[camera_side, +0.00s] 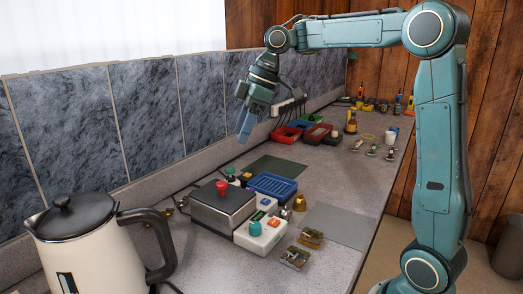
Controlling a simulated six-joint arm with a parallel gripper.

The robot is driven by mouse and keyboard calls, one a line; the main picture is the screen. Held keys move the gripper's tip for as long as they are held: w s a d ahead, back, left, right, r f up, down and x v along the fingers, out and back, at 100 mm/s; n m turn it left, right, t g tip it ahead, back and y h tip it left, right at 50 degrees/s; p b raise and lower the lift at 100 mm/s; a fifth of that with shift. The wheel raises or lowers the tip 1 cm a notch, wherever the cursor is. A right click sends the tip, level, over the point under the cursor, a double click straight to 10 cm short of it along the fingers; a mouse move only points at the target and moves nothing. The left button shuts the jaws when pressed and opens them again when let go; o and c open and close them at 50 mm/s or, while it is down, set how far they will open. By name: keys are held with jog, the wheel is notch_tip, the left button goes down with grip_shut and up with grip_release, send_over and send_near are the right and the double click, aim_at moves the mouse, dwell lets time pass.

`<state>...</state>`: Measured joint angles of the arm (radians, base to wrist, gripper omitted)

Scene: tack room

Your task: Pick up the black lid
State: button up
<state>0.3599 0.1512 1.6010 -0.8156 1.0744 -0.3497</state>
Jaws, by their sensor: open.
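A black lid (78,213) with a small knob on top sits on a cream kettle (105,262) at the front left. The kettle has a black handle (160,240) on its right side, and its lower part is cut off by the frame. My gripper (244,135) hangs over the counter, farther back and to the right of the lid. It points down, well apart from the kettle. It is open and I see nothing between its fingers.
A grey box with a red button (222,187) and a white control box (260,232) stand right of the kettle. A blue tray (271,186) lies behind them. Red bins (287,134) and small bottles stand farther back. A tiled wall (75,125) borders the counter.

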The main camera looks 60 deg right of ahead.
jog(key=shift+w+d+f, duration=0.1)
jog(key=shift+w+d, duration=0.05)
jog(key=shift+f, duration=0.1)
send_over(221, 183)
jog(key=s+d, duration=0.2)
jog(key=shift+w+f, duration=0.1)
jog(key=shift+f, duration=3.8)
jog(key=shift+f, duration=0.1)
jog(key=shift+x, duration=2.5)
jog(key=shift+a, duration=0.1)
jog(key=shift+c, duration=0.4)
jog(key=c, duration=1)
